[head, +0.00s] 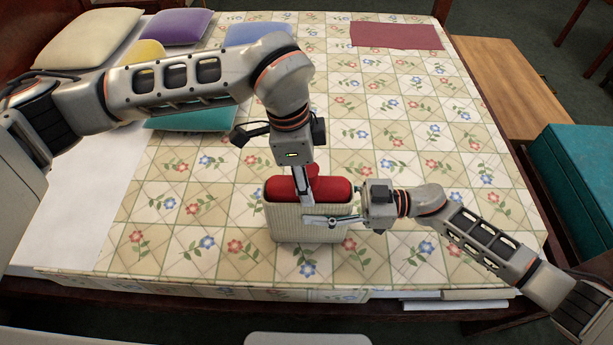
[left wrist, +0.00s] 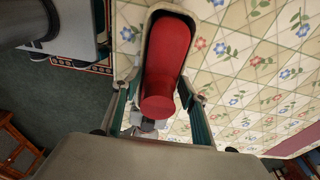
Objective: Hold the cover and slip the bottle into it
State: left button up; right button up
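The cover (head: 300,225) is a cream ribbed pouch standing upright on the bed, open at the top; its rim also shows in the left wrist view (left wrist: 148,42). The red bottle (head: 338,189) is upright inside it, most of its body hidden, with shoulders and neck above the rim. In the left wrist view the bottle (left wrist: 168,50) points its neck at the camera. My left gripper (head: 305,198) comes from above, its fingers on both sides of the neck.
The patterned quilt (head: 420,220) is clear around the cover. Cushions, one of them purple (head: 172,27) and one teal (head: 195,121), lie at the far left. A folded maroon cloth (head: 396,36) lies at the back. A teal box (head: 575,165) stands at the right.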

pick_arm(q)
jog(key=shift+o, duration=0.3)
notch_tip(320, 180, up, 12)
jog(key=a, duration=0.1)
jog(key=shift+a, duration=0.4)
pick_arm(e)
jog(key=o, duration=1.2)
jog(key=d, duration=1.2)
